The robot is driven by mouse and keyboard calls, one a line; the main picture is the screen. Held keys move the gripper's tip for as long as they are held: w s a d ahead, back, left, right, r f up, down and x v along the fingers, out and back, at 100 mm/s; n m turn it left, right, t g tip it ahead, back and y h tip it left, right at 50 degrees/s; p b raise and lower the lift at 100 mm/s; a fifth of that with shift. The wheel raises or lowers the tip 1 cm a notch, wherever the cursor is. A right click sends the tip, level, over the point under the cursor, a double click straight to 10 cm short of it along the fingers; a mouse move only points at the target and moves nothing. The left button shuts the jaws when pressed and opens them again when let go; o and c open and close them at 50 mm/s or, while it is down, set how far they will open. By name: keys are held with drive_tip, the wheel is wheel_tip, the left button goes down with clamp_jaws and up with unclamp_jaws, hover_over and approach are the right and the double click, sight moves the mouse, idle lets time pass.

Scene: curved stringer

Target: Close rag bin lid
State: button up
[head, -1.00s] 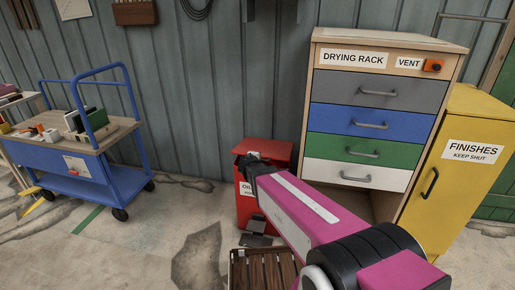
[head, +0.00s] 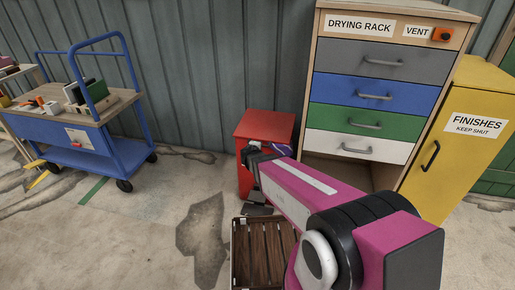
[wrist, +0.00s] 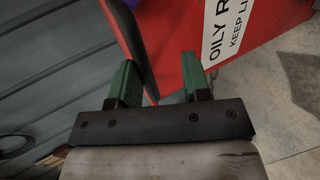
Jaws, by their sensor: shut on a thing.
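The red rag bin (head: 246,182) stands against the wall left of the drying rack, mostly behind my arm in the head view. Its red lid (head: 264,125) shows as a broad panel at the top; a purple and white patch shows just under its right front edge. The exact contact is partly hidden.
A slatted wooden crate (head: 262,250) lies on the floor in front of the bin. The drying rack (head: 365,90) and yellow finishes cabinet (head: 455,140) stand to the right. A blue trolley (head: 90,140) is at left, with clear floor between it and the bin.

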drive_tip(key=shift+f, duration=0.45)
drive_tip(key=o, duration=0.7)
drive_tip(key=shift+s+a+r, duration=0.1)
drive_tip(key=shift+r, duration=0.1)
drive_tip(key=v, duration=1)
drive_tip(key=shift+s+r, duration=0.25)
